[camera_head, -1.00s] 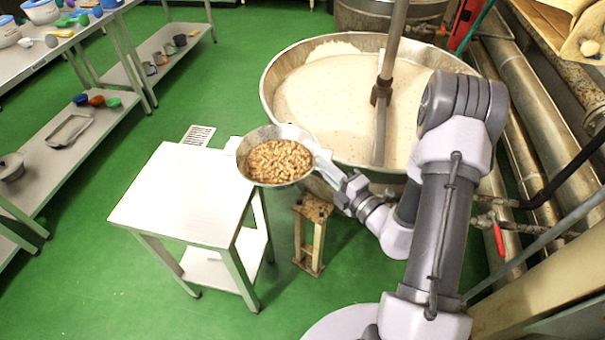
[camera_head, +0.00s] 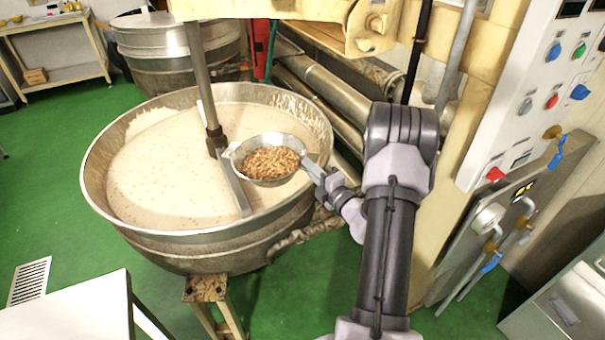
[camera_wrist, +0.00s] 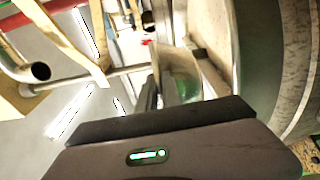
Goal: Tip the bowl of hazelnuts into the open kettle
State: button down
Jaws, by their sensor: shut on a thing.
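The metal bowl (camera_head: 266,178) is full of light brown hazelnuts (camera_head: 270,163) and looks level. In the head view it shows over the right part of the open kettle (camera_head: 100,213), whose wide pan holds a pale mass (camera_head: 150,165). My gripper (camera_head: 312,170) is shut on the right edge of the bowl. In the wrist view the bowl (camera_wrist: 180,75) shows side-on beyond my gripper (camera_wrist: 162,100); the nuts are hidden there.
A stirrer shaft (camera_head: 203,90) stands upright in the kettle, just left of the bowl. A yellow machine frame (camera_head: 440,150) and a control panel (camera_head: 545,85) stand on the right. A white table (camera_head: 75,312) is at the lower left.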

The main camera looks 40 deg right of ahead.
jog(key=shift+a+f+n+b, duration=0.15)
jog(key=shift+f+n+b, duration=0.15)
jog(key=shift+n+b, duration=0.6)
jog(key=w+a+r+n+g+p, duration=0.1)
jog(key=w+a+r+n+p, duration=0.15)
jog(key=a+r+n, duration=0.95)
jog(key=w+a+f+n+h+p, duration=0.1)
jog(key=w+a+n+p, duration=0.1)
jog(key=a+n+p, duration=0.2)
jog(key=w+a+f+n+h+p, duration=0.1)
jog(key=w+a+n+p, duration=0.1)
jog(key=a+n+p, duration=0.3)
jog(key=a+p, duration=0.4)
jog(key=a, duration=0.4)
jog(key=shift+w+g, duration=0.3)
jog(key=shift+w, duration=0.1)
dwell(0.4)
